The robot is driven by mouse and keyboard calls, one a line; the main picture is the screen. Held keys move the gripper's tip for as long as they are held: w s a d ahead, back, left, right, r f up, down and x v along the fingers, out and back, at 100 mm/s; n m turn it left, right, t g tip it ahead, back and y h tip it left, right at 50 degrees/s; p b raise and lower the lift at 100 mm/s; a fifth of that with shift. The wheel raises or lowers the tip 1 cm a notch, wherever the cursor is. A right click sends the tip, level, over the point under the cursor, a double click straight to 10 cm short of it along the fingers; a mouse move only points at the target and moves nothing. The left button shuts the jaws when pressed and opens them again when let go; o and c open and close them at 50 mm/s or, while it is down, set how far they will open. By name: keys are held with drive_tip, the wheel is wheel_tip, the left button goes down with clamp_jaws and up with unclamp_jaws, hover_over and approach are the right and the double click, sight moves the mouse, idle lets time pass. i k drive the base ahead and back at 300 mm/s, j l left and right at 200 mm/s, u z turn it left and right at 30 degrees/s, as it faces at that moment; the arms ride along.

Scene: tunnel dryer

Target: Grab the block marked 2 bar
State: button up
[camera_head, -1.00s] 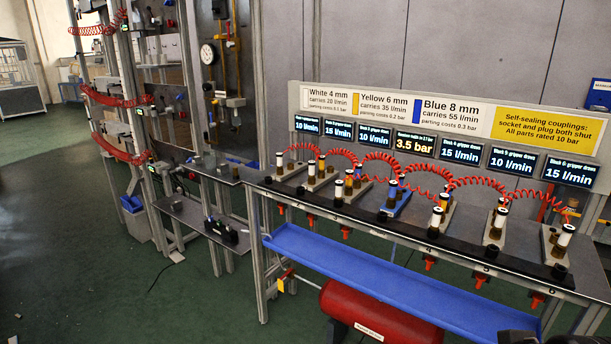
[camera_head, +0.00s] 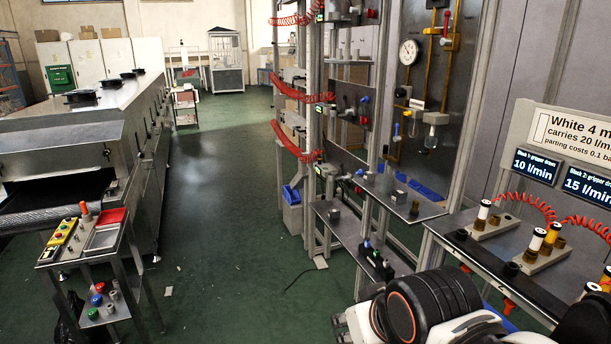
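No marking "2 bar" can be read in this view, so I cannot tell which block bears it. A small grey block (camera_head: 399,197) sits on the upper metal shelf of the rack, with a smaller dark piece (camera_head: 414,208) beside it. Another small grey block (camera_head: 334,214) sits on the lower shelf. A dark fitting with a blue knob (camera_head: 375,258) lies at that shelf's near end. Part of my arm shows large at the bottom right. My gripper is not in view.
The coupling bench (camera_head: 480,262) with red coiled hoses stands at the right. A control cart (camera_head: 95,240) and the long dryer (camera_head: 130,130) stand at the left. The green floor (camera_head: 230,230) between is mostly free, with a cable and scraps on it.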

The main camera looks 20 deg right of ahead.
sight(369, 177)
drive_tip(key=i+j+u, duration=0.1)
drive_tip(key=i+u, duration=0.2)
drive_tip(key=i, duration=0.2)
drive_tip(key=i+u, duration=0.35)
drive_tip(key=i, duration=0.2)
drive_tip(key=i+l+u, duration=0.15)
drive_tip(key=i+u, duration=0.15)
drive_tip(key=i, duration=0.2)
drive_tip(key=i+l+u, duration=0.3)
drive_tip(key=i, duration=0.2)
drive_tip(key=i+j+z, duration=0.1)
drive_tip(key=i+z, duration=0.15)
drive_tip(key=z, duration=0.2)
drive_tip(key=i+j+z, duration=0.15)
drive_tip(key=z, duration=0.3)
drive_tip(key=i+j+z, duration=0.25)
drive_tip(key=z, duration=2.4)
